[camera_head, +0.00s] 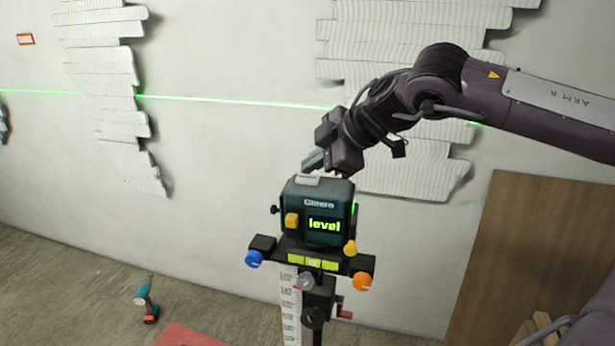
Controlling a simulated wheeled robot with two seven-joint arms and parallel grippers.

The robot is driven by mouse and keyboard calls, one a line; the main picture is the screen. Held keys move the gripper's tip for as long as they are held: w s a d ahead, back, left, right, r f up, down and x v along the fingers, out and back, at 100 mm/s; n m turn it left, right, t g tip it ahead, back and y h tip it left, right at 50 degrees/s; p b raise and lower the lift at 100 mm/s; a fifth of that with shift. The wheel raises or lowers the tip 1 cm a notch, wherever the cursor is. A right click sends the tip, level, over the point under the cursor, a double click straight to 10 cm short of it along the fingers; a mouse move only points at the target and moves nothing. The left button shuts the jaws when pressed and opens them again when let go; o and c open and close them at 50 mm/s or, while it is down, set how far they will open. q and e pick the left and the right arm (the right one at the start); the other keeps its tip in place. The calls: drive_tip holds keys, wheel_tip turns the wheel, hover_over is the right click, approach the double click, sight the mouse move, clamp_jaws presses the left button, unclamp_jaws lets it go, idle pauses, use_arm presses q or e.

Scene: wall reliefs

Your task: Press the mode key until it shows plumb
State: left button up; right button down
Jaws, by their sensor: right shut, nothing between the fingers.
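A teal and black laser level (318,208) stands upright on a black mount. Its front display (324,225) reads "level" in green letters. A pale, flat key-like piece (307,180) lies on its top at the left. I cannot tell from markings which is the mode key. My right gripper (311,164) is shut and empty, pointing down-left just above the pale piece. I cannot tell whether its tips touch it. My left gripper is out of view.
The mount has blue (254,259), orange (362,281) and yellow (350,247) knobs, and a vial (312,262). A green laser line crosses the wall and white reliefs (105,75). A drill (147,299) and red mat (186,337) lie on the floor. A brown board (525,260) leans right.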

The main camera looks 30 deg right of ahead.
sight(313, 178)
drive_tip(key=shift+f, duration=0.5)
idle(0.6)
drive_tip(key=shift+r+p, duration=0.7)
drive_tip(key=shift+r, duration=0.25)
wheel_tip(313, 178, up, 5)
drive_tip(key=p, duration=0.4)
drive_tip(key=shift+p, duration=0.4)
idle(0.3)
